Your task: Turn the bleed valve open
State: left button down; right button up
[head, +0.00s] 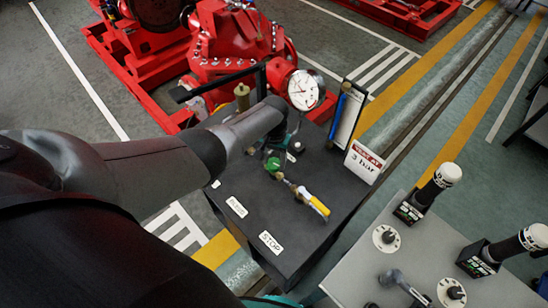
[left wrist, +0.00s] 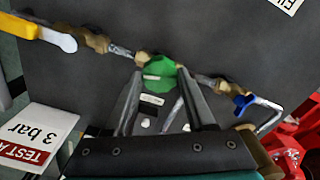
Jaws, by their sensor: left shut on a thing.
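A green valve knob (head: 273,164) sits on a thin pipe line over the dark panel (head: 262,205). In the left wrist view the same green knob (left wrist: 160,74) lies between the fingertips of my left gripper (left wrist: 162,78), which is shut on it. In the head view my left forearm reaches over the panel and hides most of the gripper. A yellow lever (head: 314,204) is at the near end of the line. A small blue handle (left wrist: 243,104) is at the other end in the left wrist view. No label naming the bleed valve is readable. My right gripper is not in view.
A pressure gauge (head: 305,90) stands behind the panel beside the red pumpset (head: 235,40). A "3 bar" sign (head: 364,162) and a clipboard (head: 346,115) stand at the panel's right edge. A grey control desk (head: 425,245) with knobs is at the lower right.

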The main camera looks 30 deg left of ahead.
aim_at(274, 163)
pick_arm(q)
jog(key=shift+n, duration=0.6)
jog(key=shift+c, duration=1.2)
grip_release()
jog(key=shift+r, duration=0.1)
jog(key=shift+r+p, duration=0.3)
jog(key=shift+p, duration=0.15)
notch_tip(274, 163, up, 14)
jog(key=p, duration=0.6)
jog(key=shift+r, duration=0.25)
